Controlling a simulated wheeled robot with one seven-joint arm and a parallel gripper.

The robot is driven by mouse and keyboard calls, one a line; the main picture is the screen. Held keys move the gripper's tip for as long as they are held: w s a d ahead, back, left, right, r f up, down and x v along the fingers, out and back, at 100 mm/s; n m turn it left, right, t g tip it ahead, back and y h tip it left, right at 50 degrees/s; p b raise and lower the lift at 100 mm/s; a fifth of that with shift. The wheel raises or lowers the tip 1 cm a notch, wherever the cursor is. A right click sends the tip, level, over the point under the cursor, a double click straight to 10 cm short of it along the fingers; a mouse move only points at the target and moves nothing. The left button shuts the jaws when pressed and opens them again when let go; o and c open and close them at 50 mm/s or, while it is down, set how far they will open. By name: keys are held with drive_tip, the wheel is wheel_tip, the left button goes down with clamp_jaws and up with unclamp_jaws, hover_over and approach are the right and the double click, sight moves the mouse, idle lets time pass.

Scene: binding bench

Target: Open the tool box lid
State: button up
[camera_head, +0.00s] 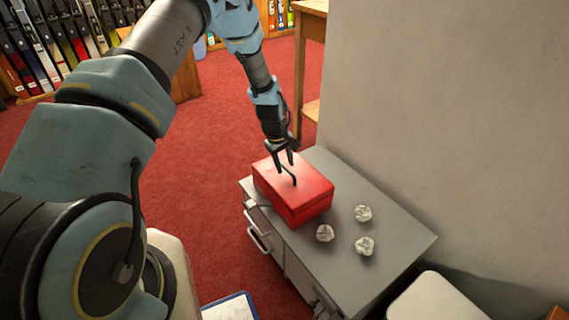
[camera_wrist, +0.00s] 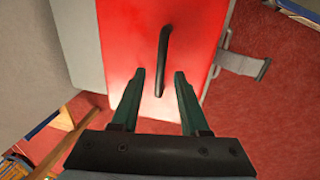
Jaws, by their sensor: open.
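The red tool box (camera_head: 295,203) stands on the far left part of the grey cabinet top, with its lid shut. A dark handle (camera_wrist: 162,60) runs along the lid in the wrist view; it also shows in the head view (camera_head: 290,174). My gripper (camera_head: 287,163) points down at the lid from above. In the wrist view its two green fingers (camera_wrist: 157,85) are apart, with the near end of the handle between their tips in the picture. Nothing is held. I cannot tell whether the fingers touch the handle.
A pale wall (camera_head: 450,110) rises along the right. A wooden table (camera_head: 312,30) stands behind. Red carpet (camera_head: 215,170) is open at left.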

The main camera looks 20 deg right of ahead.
clamp_jaws()
idle(0.4)
idle(1.1)
